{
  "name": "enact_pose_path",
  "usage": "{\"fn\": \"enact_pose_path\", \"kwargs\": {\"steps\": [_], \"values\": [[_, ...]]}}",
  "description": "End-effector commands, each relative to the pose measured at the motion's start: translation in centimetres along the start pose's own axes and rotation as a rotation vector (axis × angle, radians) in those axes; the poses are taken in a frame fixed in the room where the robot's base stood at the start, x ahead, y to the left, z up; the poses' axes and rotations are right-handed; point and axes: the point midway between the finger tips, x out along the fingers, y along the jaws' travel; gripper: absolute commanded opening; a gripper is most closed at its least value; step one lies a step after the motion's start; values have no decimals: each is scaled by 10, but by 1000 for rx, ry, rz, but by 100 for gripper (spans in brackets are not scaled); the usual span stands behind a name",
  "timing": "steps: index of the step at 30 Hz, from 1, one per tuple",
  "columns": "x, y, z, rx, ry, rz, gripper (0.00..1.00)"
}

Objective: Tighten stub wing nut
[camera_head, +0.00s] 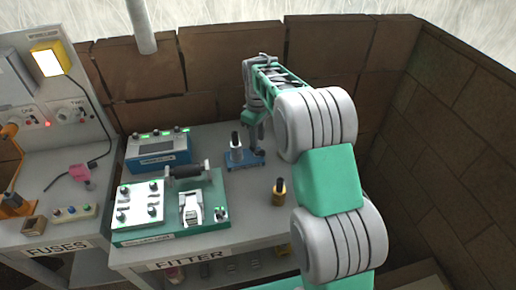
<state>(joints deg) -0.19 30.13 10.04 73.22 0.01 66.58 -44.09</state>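A small blue stand (236,165) sits near the middle of the workbench, with a dark-topped silver upright (236,147) on its left part. It may be the stub; I cannot make out a wing nut. My gripper (258,148) points down from the end of my green and grey arm, close over the right part of the stand. The fingertips are small and dark here, so I cannot tell whether they touch anything or are open.
A green board (210,225) with a white panel and dark roller lies left of the stand. A blue box (158,152) stands behind it. A brass-coloured piece with a dark top (279,192) stands front right. Brick walls (330,60) close the back and right.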

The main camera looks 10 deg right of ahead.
Motion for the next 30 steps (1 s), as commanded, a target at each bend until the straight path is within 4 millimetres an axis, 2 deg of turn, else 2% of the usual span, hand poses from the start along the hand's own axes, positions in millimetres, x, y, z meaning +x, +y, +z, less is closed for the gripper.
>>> {"fn": "enact_pose_path", "kwargs": {"steps": [18, 27, 30], "values": [[37, 0, 0, 0, 0, 0, 27], [39, 0, 0, 0, 0, 0, 27], [39, 0, 0, 0, 0, 0, 19]]}}
